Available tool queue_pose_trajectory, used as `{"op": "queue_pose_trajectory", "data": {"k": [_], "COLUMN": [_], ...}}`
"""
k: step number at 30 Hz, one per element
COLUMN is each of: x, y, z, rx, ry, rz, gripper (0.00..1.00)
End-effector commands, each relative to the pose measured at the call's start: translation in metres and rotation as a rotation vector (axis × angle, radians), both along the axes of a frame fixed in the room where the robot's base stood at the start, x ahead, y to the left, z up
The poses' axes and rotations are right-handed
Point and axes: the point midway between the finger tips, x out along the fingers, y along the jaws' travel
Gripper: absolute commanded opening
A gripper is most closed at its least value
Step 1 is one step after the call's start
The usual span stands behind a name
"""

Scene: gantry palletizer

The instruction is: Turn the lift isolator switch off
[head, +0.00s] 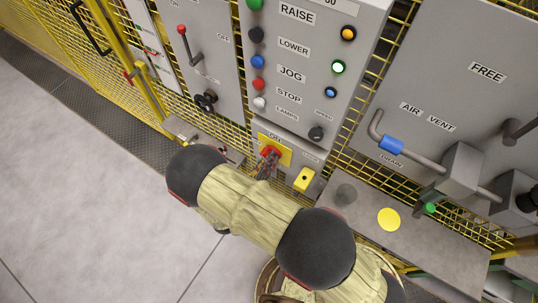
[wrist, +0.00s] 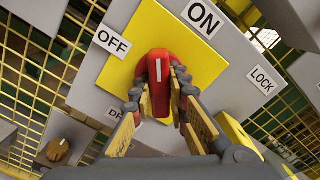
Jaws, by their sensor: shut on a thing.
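The lift isolator is a red handle (wrist: 159,68) on a square yellow plate (wrist: 208,62) in the wrist view. An OFF label (wrist: 112,42) is at its upper left and an ON label (wrist: 203,17) at its upper right. The handle's white line points up the picture, between the two labels. My gripper (wrist: 157,88) is shut on the handle, one finger on each side, partly hiding its lower end. In the head view the red handle (head: 268,151) shows beyond my arm, with my gripper (head: 265,166) at it.
A LOCK label (wrist: 262,80) and a yellow box (head: 305,179) are right of the isolator. Above is a panel with RAISE, LOWER, JOG and STOP buttons (head: 258,84). A red-knobbed lever (head: 182,30) is left; pipework with a blue sleeve (head: 391,145) is right. Yellow mesh surrounds the panels.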

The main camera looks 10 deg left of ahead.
Motion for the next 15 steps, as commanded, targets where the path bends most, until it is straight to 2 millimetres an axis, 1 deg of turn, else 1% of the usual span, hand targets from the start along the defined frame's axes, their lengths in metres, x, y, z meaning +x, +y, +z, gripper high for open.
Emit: {"op": "queue_pose_trajectory", "data": {"k": [15], "x": [0.0002], "y": [0.001], "z": [0.0015], "rx": [-0.449], "ry": [0.186], "rz": [0.002], "gripper": [0.0]}}
